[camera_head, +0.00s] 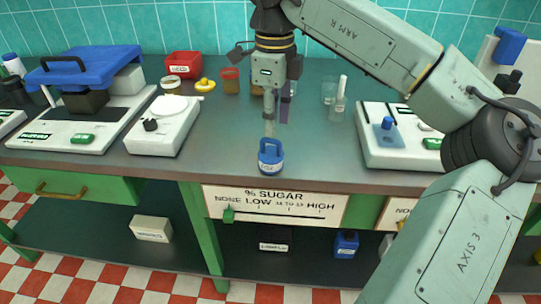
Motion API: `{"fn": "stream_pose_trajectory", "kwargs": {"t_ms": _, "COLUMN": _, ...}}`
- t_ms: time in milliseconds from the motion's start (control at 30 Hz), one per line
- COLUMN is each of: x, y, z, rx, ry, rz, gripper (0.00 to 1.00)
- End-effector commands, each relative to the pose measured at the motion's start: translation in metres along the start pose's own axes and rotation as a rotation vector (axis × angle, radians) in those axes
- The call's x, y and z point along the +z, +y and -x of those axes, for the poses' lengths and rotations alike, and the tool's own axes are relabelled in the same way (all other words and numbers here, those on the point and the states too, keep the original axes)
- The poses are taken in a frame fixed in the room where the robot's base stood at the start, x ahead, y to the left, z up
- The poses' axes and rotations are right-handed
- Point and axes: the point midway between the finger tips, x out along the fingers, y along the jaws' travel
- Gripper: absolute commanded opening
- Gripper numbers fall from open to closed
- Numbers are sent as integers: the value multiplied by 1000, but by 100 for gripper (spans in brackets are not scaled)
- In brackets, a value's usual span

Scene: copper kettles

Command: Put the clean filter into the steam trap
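My gripper (270,82) points down over the middle of the bench, with dark parts spread to both sides of it. A pale narrow tube-like piece (269,112) shows directly below it. I cannot tell whether the gripper holds this piece or whether it stands behind. A small purple piece (286,100) is just to its right. Below, near the front edge, stands a blue object with a handle and a white label (270,157); the gripper is above it. I cannot say for sure which thing is the clean filter or the steam trap.
A white device (162,128) and a blue-topped device (82,128) stand at the left. Another white device (388,150) stands at the right, partly behind my arm. A red bin (184,66), yellow item (205,85) and jars (231,82) stand at the back. The front bench edge has a sugar slider panel (275,207).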

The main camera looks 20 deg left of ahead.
Motion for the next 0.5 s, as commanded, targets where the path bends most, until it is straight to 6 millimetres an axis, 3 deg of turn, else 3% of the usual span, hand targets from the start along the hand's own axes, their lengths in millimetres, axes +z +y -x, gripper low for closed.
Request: {"fn": "stream_pose_trajectory", "kwargs": {"t_ms": 500, "x": 5, "y": 5, "z": -55, "rx": 2, "ry": -3, "rz": 3, "gripper": 33}}
